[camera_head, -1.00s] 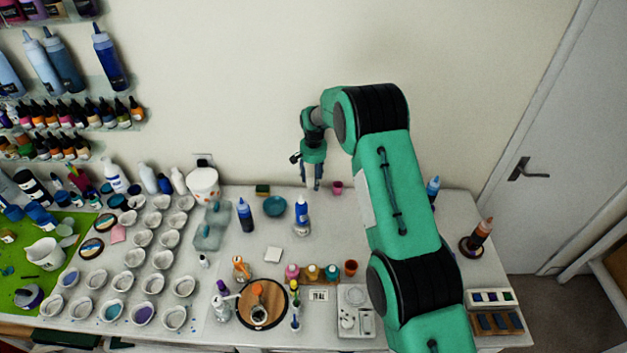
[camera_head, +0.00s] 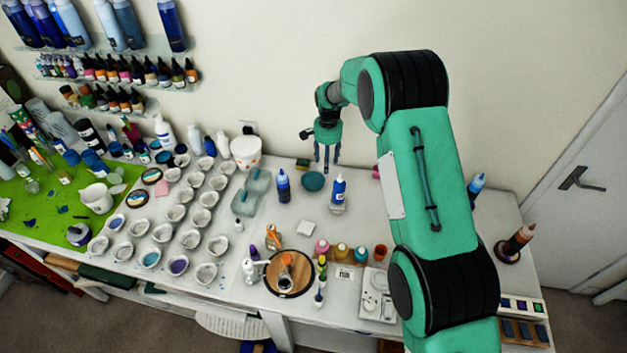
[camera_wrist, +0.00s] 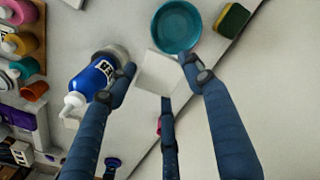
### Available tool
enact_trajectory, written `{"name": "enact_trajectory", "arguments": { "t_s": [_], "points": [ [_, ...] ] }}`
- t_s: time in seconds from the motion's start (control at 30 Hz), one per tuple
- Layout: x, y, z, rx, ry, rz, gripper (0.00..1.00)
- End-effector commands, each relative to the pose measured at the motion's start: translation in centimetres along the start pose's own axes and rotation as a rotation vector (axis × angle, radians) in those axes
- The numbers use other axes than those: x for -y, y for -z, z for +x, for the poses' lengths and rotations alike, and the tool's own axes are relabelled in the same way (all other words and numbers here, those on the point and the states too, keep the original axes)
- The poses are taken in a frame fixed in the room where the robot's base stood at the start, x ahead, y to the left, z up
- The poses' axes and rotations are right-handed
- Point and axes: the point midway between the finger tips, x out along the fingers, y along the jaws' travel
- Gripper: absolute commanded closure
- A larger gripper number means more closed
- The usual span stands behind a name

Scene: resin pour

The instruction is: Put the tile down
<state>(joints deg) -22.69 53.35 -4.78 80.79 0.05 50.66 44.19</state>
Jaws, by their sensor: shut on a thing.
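A white square tile (camera_wrist: 157,73) shows between my gripper's fingertips in the wrist view. My gripper (camera_wrist: 160,82) is shut on it with its blue fingers around its edges. In the head view my gripper (camera_head: 327,166) hangs above the back of the table, between a teal dish (camera_head: 313,181) and a blue bottle (camera_head: 338,189). The held tile is too small to make out there.
In the wrist view the blue bottle (camera_wrist: 92,80) is close left of the fingers, the teal dish (camera_wrist: 176,27) just beyond, and a green-yellow sponge (camera_wrist: 232,20) right of it. Several cups (camera_head: 202,218) fill the left. A round wooden board (camera_head: 290,274) is at the front.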

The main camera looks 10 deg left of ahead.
Motion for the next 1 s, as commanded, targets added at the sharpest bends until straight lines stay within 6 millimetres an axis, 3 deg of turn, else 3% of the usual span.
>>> {"name": "enact_trajectory", "arguments": {
  "t_s": [0.2,0.63,1.0],
  "points": [
    [1.4,-2.5,-0.9,-0.001,0.001,0.036,0.85],
    [1.5,-2.7,-0.8,0.0,0.0,0.041,0.85],
    [1.4,-2.8,3.5,0.002,-0.002,0.041,0.85]
  ]
}}
